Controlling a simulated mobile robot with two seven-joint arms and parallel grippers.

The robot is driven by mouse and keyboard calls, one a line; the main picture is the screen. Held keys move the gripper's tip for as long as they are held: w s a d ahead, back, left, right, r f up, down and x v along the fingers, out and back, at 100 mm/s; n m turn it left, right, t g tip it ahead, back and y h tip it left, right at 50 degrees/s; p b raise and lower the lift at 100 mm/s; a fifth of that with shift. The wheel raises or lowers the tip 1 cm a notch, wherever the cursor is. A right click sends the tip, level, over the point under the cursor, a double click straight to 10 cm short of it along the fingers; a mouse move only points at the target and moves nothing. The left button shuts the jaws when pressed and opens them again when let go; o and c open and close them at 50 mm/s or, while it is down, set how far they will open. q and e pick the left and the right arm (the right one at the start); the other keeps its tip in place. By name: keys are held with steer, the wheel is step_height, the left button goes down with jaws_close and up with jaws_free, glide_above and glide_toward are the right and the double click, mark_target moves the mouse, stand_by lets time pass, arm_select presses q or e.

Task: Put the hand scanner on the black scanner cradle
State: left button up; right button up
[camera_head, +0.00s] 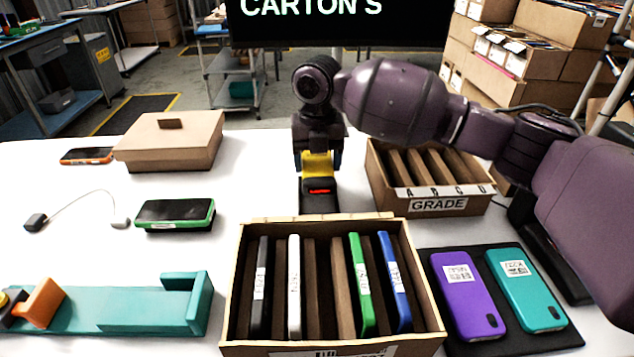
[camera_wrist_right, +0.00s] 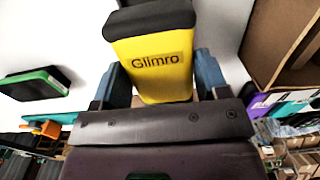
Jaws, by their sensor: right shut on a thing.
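The hand scanner (camera_head: 318,188) is yellow and black with a red strip on its dark end. It is upright behind the front carton in the head view. My right gripper (camera_head: 318,160) is shut on its yellow part. In the right wrist view the yellow scanner body (camera_wrist_right: 150,62), marked "Glimro", sits between the two blue-grey fingers of the gripper (camera_wrist_right: 162,82). I cannot tell whether its lower end touches the table. I cannot clearly make out the scanner cradle; a black object (camera_head: 550,255) at the right is partly hidden by my right arm. My left gripper is not in view.
An open carton (camera_head: 235,290) with phones in slots stands at the front middle. The GRADE carton (camera_head: 480,205) is behind it at right. A black mat (camera_head: 475,258) bears purple and teal phones. A teal fixture (camera_head: 150,310) is at left.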

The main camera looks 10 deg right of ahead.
step_height(320, 180, down, 5)
steer(key=shift+r+b, duration=0.1)
steer(key=shift+b, duration=0.4)
steer(key=shift+f, duration=0.4)
steer(key=shift+f, duration=0.1)
steer(key=o, duration=0.8)
